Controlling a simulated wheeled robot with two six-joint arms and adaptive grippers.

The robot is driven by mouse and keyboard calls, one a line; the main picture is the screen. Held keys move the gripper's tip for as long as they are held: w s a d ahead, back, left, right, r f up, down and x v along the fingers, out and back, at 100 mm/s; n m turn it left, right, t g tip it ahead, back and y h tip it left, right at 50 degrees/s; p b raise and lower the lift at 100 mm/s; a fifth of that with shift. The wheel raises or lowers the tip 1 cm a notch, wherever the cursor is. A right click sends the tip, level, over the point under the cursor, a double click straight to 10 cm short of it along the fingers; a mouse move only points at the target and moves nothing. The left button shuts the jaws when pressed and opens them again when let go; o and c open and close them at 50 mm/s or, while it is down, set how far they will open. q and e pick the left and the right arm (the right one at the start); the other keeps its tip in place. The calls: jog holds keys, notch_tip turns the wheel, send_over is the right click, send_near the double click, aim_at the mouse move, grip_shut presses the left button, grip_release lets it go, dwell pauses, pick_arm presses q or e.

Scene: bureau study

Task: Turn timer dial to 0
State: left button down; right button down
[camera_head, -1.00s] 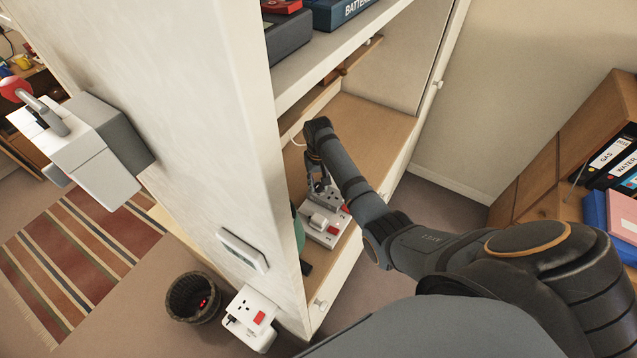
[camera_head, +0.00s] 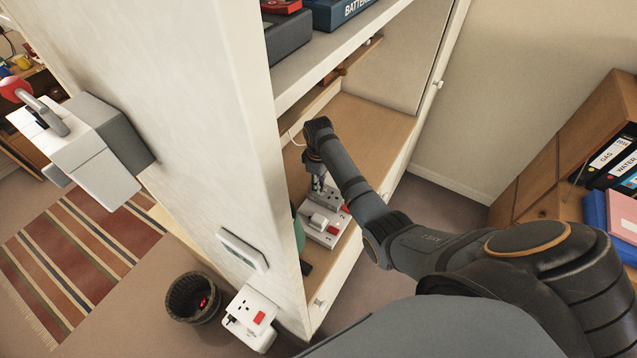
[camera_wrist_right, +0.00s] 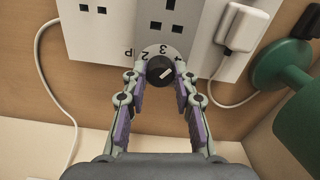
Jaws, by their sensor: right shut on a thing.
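The timer dial (camera_wrist_right: 160,70) is a small black knob with a white mark, on a grey round scale plate. In the right wrist view, figures 2, 3 and 4 show along the plate's top edge. The white mark slants towards upper right; its exact reading is hard to tell. My right gripper (camera_wrist_right: 160,80) has a fingertip on each side of the dial and is shut on it. In the head view the right gripper (camera_head: 318,183) reaches down into the cabinet, and the dial is hidden there. My left gripper is out of view.
White socket units (camera_head: 323,228) stand on the wooden cabinet shelf, with a white plug (camera_wrist_right: 242,25) and cable beside the dial. A green object (camera_wrist_right: 290,75) is close on the right. The cabinet's thick white side wall (camera_head: 215,130) and upper shelf (camera_head: 320,75) bound the space.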

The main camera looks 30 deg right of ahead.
jog(key=n, duration=0.3)
jog(key=shift+n, duration=2.1)
jog(key=c, duration=1)
grip_release()
jog(key=shift+c, duration=0.2)
notch_tip(320, 180, up, 12)
